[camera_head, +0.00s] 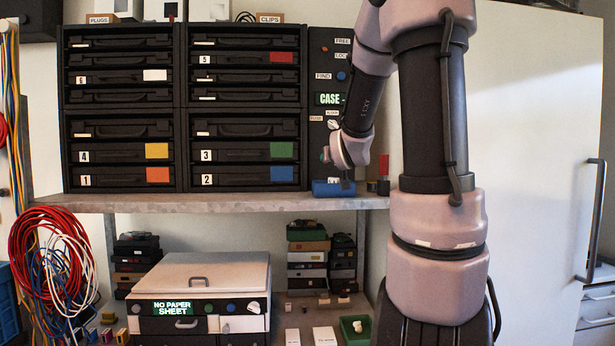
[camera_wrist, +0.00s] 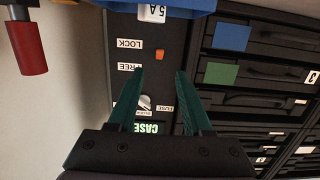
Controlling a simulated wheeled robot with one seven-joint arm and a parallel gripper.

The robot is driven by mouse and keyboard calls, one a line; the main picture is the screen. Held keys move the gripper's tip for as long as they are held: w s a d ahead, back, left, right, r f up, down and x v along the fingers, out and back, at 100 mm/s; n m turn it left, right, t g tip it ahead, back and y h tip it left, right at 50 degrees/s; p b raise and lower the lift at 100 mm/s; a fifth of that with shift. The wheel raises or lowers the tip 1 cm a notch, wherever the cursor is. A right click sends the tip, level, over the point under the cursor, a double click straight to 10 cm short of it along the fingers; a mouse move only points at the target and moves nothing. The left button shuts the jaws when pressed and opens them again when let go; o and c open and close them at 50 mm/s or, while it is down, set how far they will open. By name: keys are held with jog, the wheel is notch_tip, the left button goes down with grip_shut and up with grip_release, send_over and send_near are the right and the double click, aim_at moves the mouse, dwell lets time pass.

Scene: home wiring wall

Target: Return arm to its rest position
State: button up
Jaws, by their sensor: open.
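My arm rises at the right of the head view and bends down over the shelf to the labelled control panel. My gripper (camera_wrist: 159,70) shows in the wrist view with its two green fingers apart and nothing between them. The fingers are in front of the dark panel (camera_wrist: 180,30), whose labels FREE, LOCK and FUSE appear upside down. An orange button (camera_wrist: 160,55) and a white knob (camera_wrist: 145,101) are near the fingers. In the head view the fingers are too small to make out clearly by the blue object (camera_head: 320,188) on the shelf.
The shelf (camera_head: 240,203) carries black drawer cases (camera_head: 120,130) left of the panel. A red-topped part (camera_head: 383,165) stands near my wrist. Below are a lidded box (camera_head: 203,272) and stacked cases (camera_head: 307,245). A white cabinet (camera_head: 530,130) is behind my arm. Coiled wires (camera_head: 50,255) hang left.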

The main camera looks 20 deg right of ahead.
jog(key=s+a+f+g+y, duration=0.2)
jog(key=s+a, duration=0.3)
jog(key=s, duration=0.4)
jog(key=s+a+f+g+y, duration=0.1)
jog(key=s+a+g+y, duration=0.1)
jog(key=s+a, duration=0.3)
jog(key=s+a+f+g+y, duration=0.2)
jog(key=s+a+g, duration=0.2)
jog(key=s, duration=1)
jog(key=shift+a+f+m+g+y, duration=0.3)
jog(key=shift+a+m, duration=0.1)
jog(key=shift+a, duration=0.7)
